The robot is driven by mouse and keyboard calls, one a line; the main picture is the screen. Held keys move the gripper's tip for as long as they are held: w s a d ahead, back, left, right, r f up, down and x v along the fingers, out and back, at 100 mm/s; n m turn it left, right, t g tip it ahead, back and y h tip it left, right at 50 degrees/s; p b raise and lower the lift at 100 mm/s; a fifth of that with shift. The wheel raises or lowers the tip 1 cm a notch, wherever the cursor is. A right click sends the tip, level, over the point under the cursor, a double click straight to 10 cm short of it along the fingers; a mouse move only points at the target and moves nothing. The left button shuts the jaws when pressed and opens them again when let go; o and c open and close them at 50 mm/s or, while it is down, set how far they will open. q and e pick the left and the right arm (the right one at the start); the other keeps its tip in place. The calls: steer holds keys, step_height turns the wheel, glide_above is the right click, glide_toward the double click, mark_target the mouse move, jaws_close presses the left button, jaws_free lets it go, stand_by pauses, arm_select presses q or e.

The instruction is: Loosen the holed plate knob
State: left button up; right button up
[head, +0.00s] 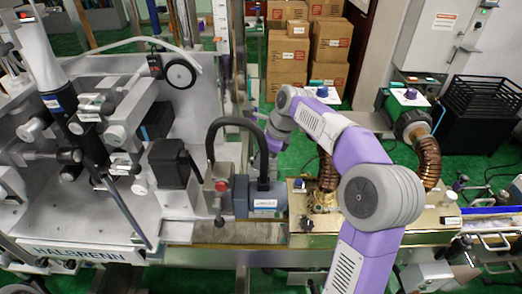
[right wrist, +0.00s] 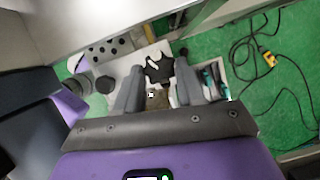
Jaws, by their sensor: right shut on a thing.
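In the right wrist view, a black lobed knob (right wrist: 159,70) sits between the fingertips of my right gripper (right wrist: 161,79), which is shut on it. A pale plate with several dark round holes (right wrist: 109,48) lies just to the left of the knob. The knob's shaft and its seat are hidden. In the head view, my right arm reaches from the lower right to the back of the machine, and my right gripper (head: 257,114) shows small there; the knob and plate cannot be made out. My left gripper is not in view.
A large grey machine (head: 185,85) fills the left of the head view. Cardboard boxes (head: 289,50) are stacked behind. Black cables (right wrist: 262,60) lie on the green floor.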

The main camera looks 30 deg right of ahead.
steer(key=n+p, duration=0.1)
steer(key=p, duration=0.1)
steer(key=n+p, duration=0.2)
steer(key=shift+w+r+g+y+p, duration=0.15)
steer(key=shift+r+g+y+p, duration=0.05)
steer(key=shift+g+y+p, duration=0.2)
steer(key=shift+d+f+n+p, duration=0.1)
steer(key=shift+f+n+p, duration=0.05)
steer(key=shift+n+p, duration=0.45)
steer(key=o, duration=1)
steer(key=shift+o, duration=0.2)
steer(key=w+p+v, duration=0.1)
steer(key=v, duration=0.6)
steer(key=shift+s+r, duration=0.3)
steer(key=shift+s, duration=0.05)
steer(key=shift+d, duration=0.1)
